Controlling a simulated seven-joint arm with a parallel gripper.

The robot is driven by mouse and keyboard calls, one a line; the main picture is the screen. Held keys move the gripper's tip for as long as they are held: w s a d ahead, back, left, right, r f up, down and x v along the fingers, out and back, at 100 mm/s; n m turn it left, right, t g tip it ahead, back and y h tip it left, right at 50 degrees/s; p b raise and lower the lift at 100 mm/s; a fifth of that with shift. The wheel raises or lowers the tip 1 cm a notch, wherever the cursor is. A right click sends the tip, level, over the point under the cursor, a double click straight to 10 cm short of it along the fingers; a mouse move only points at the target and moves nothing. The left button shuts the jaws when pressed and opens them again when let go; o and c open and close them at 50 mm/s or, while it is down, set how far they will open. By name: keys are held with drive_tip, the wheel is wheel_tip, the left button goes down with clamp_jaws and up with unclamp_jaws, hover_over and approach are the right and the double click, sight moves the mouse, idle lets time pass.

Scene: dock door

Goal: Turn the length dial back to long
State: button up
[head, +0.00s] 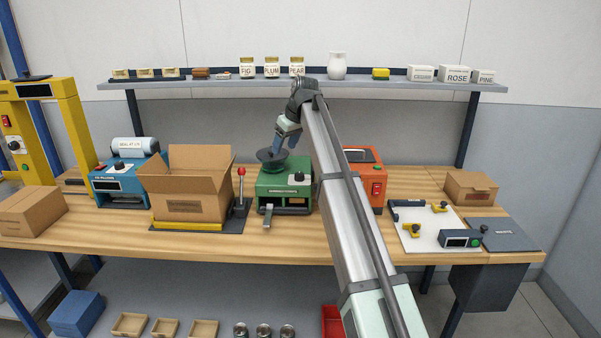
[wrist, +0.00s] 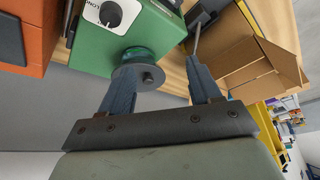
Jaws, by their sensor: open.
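The green machine (head: 285,188) stands mid-bench. Its length dial, a black knob (head: 299,177) on a white plate, is at the right of its top. In the wrist view the dial (wrist: 110,14) is at the upper left edge, its plate partly cut off with lettering that seems to read "LONG"; the knob's exact setting is hard to tell. A dark grey disc (head: 268,155) with a central stub sits at the machine's left; it also shows in the wrist view (wrist: 128,78). My gripper (wrist: 163,68) is open, its fingers near the disc, apart from the dial. Contact with the disc is unclear.
An orange machine (head: 376,188) stands right of the green one, partly behind my arm. An open carton (head: 186,190) and a red-knobbed lever (head: 241,173) stand to the left. A shelf (head: 220,84) with jars runs behind. The bench front (head: 300,249) has free room.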

hover_over(299, 174)
drive_tip(key=s+d, duration=0.4)
drive_tip(key=shift+m+h, duration=0.3)
drive_tip(key=x, duration=1.3)
drive_tip(key=shift+w+f, duration=0.2)
drive_tip(key=c, duration=1)
